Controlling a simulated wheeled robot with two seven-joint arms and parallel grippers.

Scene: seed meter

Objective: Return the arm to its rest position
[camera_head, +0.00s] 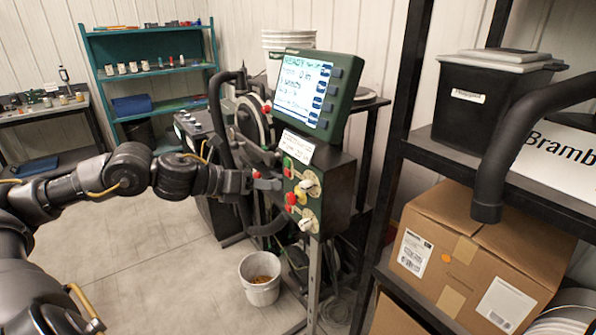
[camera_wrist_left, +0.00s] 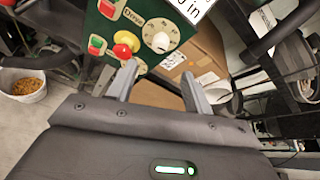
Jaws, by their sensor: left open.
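My left arm (camera_head: 130,175) reaches in from the left in the head view. Its gripper (camera_head: 262,180) is close to the green control box of the seed meter (camera_head: 338,192), beside its coloured buttons and white dials. In the left wrist view the gripper (camera_wrist_left: 160,80) has its two fingers spread with nothing between them. The control box (camera_wrist_left: 110,22) with a red knob and white dial shows just beyond the fingertips. A lit display (camera_head: 304,90) is mounted above the box. My right gripper is not in view.
A white bucket of seed (camera_head: 260,290) stands on the floor below the machine. A black shelf rack (camera_head: 435,148) with a cardboard box (camera_head: 480,255) and a dark bin (camera_head: 488,100) stands at right. A teal shelf (camera_head: 155,75) is at the back left. Floor at left is clear.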

